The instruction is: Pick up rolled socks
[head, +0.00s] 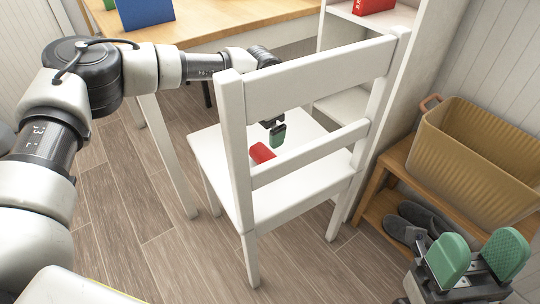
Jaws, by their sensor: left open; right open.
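A small red item (262,153) lies on the white chair's seat (295,195), partly hidden by the chair's back. It may be the rolled socks, but I cannot tell for sure. My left arm reaches in from the left and behind the chair back. My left gripper (275,134) is open and hangs over the seat, just right of the red item; one green finger pad shows between the back's rails. My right gripper (478,261) is open and empty at the bottom right, its two green pads apart, in front of the wooden bench.
The white chair's back (318,78) stands between me and the seat. A wooden desk (225,22) is behind, with a blue item (145,12). A white shelf at right holds a red item (372,5). The bench (392,160) holds a tan basket (478,165) above grey shoes (412,226).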

